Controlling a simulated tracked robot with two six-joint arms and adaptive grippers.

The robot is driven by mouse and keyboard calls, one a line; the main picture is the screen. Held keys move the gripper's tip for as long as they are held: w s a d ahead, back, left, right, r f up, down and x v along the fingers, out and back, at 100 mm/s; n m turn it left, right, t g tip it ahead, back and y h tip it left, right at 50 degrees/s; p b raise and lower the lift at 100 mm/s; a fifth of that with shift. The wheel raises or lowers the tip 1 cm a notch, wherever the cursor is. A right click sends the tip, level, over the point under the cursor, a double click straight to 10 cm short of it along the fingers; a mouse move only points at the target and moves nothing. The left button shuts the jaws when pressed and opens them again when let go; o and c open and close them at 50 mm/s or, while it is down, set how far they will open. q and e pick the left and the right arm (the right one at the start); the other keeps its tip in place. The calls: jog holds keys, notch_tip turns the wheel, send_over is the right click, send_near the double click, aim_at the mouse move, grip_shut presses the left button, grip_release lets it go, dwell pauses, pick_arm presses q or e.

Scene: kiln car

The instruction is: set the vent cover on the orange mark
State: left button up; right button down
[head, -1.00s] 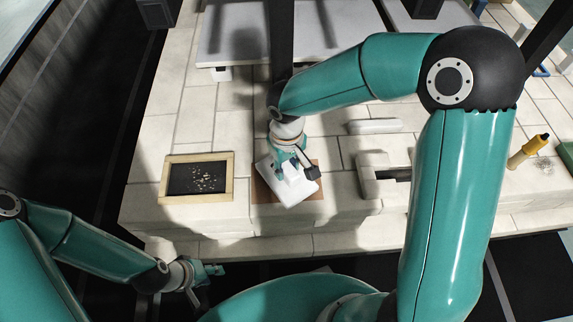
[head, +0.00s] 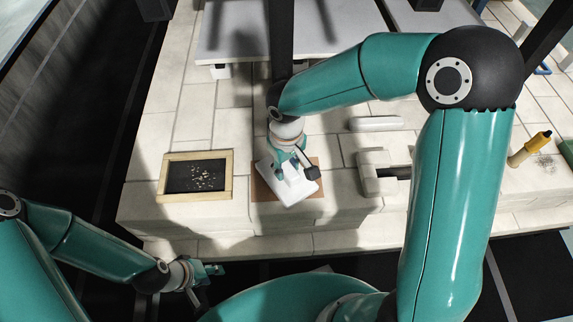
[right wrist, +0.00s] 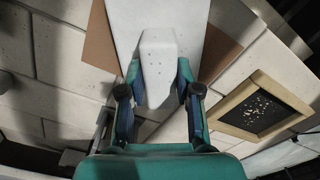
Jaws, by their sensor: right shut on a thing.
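The vent cover (head: 301,194) is a white plate with a raised block on top (right wrist: 158,62). It is over the orange mark (head: 262,190), a brownish-orange square on the pale brick, and hides most of it. The mark's edges show on both sides, also in the right wrist view (right wrist: 98,42). The plate looks turned relative to the mark; I cannot tell if it touches it. My right gripper (head: 290,165) is shut on the raised block, its fingers on either side (right wrist: 158,88). My left gripper (head: 208,281) is open and empty, low at the left, off the bricks.
A wood-framed dark tray (head: 227,178) with small specks lies left of the mark. Pale blocks (head: 372,160) with a dark slot stand to the right. A white bar (head: 375,124) lies behind them. A yellow-handled tool (head: 528,150) is far right.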

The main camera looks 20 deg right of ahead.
jog(key=c, duration=0.7)
grip_release()
jog(key=shift+r, duration=0.2)
jog(key=shift+r+p, duration=3.05)
jog(key=shift+r, duration=0.8)
notch_tip(320, 180, up, 12)
jog(key=shift+f, duration=0.1)
